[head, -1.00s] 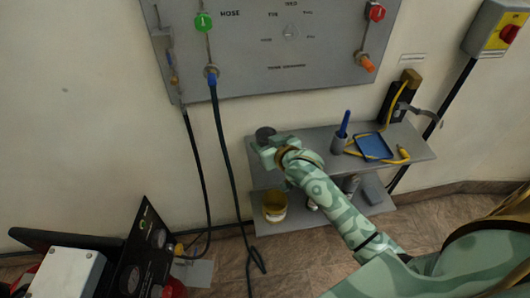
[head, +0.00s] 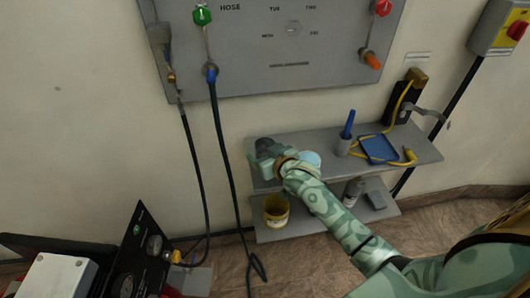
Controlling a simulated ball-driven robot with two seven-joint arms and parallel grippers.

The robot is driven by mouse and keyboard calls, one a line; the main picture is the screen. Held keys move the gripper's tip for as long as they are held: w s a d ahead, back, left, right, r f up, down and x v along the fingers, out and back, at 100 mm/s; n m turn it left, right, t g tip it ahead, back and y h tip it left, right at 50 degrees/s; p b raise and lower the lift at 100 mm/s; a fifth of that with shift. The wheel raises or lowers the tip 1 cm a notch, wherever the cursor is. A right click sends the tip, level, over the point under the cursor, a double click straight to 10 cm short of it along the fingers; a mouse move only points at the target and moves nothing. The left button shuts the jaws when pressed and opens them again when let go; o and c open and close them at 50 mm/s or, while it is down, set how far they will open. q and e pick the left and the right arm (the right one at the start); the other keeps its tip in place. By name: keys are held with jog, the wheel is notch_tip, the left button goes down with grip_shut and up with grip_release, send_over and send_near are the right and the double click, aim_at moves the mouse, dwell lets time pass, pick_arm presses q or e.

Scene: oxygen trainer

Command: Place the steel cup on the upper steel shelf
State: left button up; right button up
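A dark grey round object, which looks like the steel cup (head: 264,143), is at the left end of the upper steel shelf (head: 305,141). My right gripper (head: 265,157) is right against it, its arm reaching in from the lower right. The gripper and wrist hide the cup's lower part, so I cannot tell whether it rests on the shelf or is held. The fingers are too small and covered to tell open from shut. My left gripper is out of view.
The lower shelf holds a yellow tub (head: 276,210). A dark hose (head: 226,160) hangs left of the shelves.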

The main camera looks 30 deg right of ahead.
jog(key=shift+r, duration=0.15)
jog(key=shift+s+r+p, duration=0.2)
jog(key=shift+s+p, duration=0.1)
jog(key=shift+s, duration=0.05)
jog(key=p+v, duration=0.4)
jog(key=v, duration=0.6)
jog(key=shift+s+r, duration=0.1)
jog(key=shift+s, duration=0.5)
dwell(1.2)
